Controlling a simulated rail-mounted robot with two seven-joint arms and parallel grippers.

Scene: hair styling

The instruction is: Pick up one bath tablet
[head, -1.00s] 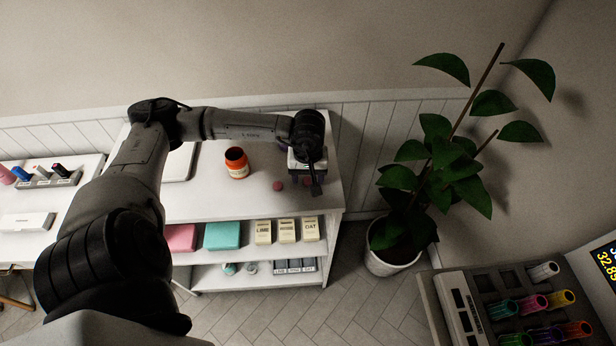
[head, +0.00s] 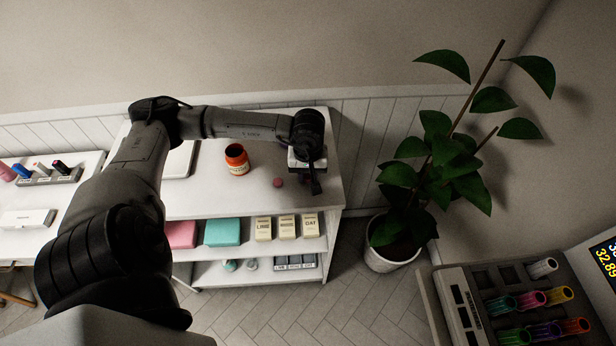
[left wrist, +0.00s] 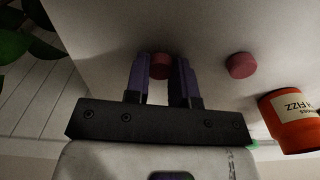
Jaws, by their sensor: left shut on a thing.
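My left gripper (head: 314,184) points down over the right end of the white shelf unit's top. In the left wrist view its two purple-lined fingers (left wrist: 163,72) are shut on a red bath tablet (left wrist: 160,68), which sits between the fingertips. In the head view this tablet is hidden by the gripper. A second red bath tablet (head: 278,182) lies on the top to the left of the gripper; it also shows in the left wrist view (left wrist: 241,65). An orange jar (head: 237,160), open at the top, stands further left, with a "FIZZ" label (left wrist: 294,105). My right gripper is not in view.
The white shelf unit (head: 215,200) holds pink and teal boxes and small cartons below its top. A potted plant (head: 390,250) stands on the floor to its right. A tray of coloured tubes (head: 500,285) is at the lower right.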

